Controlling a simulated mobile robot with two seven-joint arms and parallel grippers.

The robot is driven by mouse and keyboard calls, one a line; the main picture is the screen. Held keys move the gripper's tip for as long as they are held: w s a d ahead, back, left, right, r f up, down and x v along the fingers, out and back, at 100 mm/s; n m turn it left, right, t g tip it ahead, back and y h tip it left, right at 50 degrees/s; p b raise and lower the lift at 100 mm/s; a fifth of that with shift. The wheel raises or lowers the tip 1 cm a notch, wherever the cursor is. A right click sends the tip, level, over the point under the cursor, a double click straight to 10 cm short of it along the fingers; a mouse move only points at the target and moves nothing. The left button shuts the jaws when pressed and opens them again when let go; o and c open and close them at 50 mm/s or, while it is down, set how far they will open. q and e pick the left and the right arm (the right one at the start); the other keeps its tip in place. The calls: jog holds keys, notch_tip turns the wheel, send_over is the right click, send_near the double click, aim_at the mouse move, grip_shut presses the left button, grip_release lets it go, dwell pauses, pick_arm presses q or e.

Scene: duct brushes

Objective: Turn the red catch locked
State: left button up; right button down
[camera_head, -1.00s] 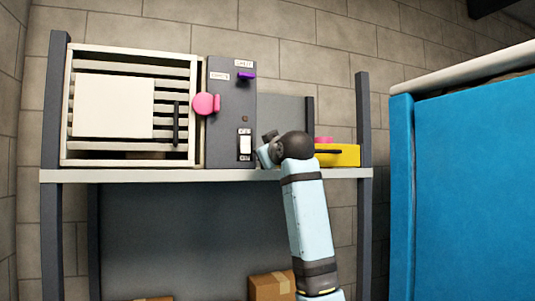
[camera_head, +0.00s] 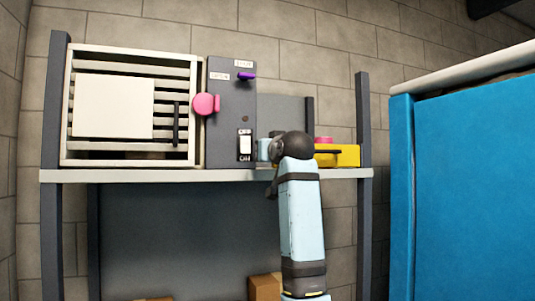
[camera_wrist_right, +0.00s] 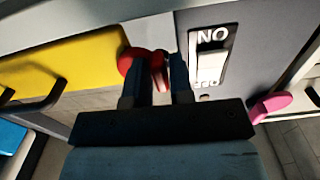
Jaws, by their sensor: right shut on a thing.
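The red catch (camera_wrist_right: 133,60) shows in the right wrist view, beside the grey panel (camera_wrist_right: 260,35) with the white switch (camera_wrist_right: 209,68). My right gripper (camera_wrist_right: 159,78) has its two dark fingers closed on the catch's narrow tab, which shows between them. In the head view my right gripper (camera_head: 264,150) is at the right edge of the grey panel (camera_head: 222,130), low down near the shelf. There the red catch is hidden behind my gripper and wrist. My left gripper is not in view.
A slatted vent box (camera_head: 112,151) with a pink knob (camera_head: 205,104) stands left of the panel. A purple lever (camera_head: 246,76) is at the panel's top. A yellow box (camera_head: 347,156) sits close on the right. A blue-sided block (camera_head: 470,190) stands far right.

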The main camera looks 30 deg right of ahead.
jog(key=c, duration=1.1)
grip_release()
jog(key=shift+c, duration=0.2)
jog(key=b+v, duration=0.4)
jog(key=v, duration=1)
jog(key=shift+b, duration=0.3)
jog(key=shift+w+d+f, duration=0.1)
